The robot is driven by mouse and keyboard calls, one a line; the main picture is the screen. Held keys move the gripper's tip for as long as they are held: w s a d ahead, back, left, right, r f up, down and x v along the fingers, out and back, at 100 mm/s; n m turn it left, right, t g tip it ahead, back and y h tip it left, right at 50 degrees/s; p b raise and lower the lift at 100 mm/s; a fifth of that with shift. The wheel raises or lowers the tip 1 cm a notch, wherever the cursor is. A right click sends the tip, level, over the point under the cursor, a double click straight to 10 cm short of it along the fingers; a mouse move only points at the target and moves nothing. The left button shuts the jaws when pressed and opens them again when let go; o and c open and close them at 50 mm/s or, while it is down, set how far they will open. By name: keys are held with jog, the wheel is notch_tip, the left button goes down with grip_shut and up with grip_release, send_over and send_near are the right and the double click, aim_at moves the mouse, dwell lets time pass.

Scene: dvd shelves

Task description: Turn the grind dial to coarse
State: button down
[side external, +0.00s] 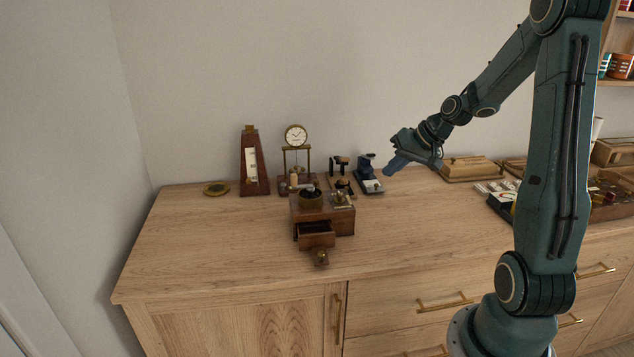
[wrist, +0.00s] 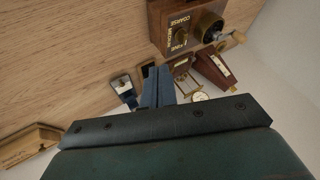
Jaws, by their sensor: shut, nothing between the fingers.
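The coffee grinder (side external: 345,222) is a dark wooden box on the cabinet top, left of my gripper, with its small front drawer (side external: 316,236) pulled out. A round brass-rimmed bowl (side external: 311,201) sits on its top. The grind dial (side external: 342,199) is on the top's right side; its setting is too small to tell here. In the wrist view the grinder (wrist: 160,22) is at the top, with the words coarse, medium and fine on a dark plate (wrist: 180,30). My gripper (side external: 388,173) is shut and empty, up in the air right of the grinder; its fingers show in the wrist view (wrist: 158,72).
A metronome (side external: 253,170), a pillar clock (side external: 296,137) and small dark devices (side external: 367,172) stand behind the grinder. A brass disc (side external: 216,189) lies at the left. The front cabinet top (side external: 220,250) is clear.

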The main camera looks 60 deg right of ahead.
send_near(352, 203)
jog(key=w+d+f, duration=0.2)
jog(key=w+f, duration=0.1)
jog(key=f, duration=0.1)
jog(key=shift+w+a+f, duration=0.15)
jog(key=shift+w+a, duration=0.35)
jog(key=shift+w, duration=0.3)
jog(key=shift+w+a, duration=0.75)
jog(key=shift+a, duration=0.05)
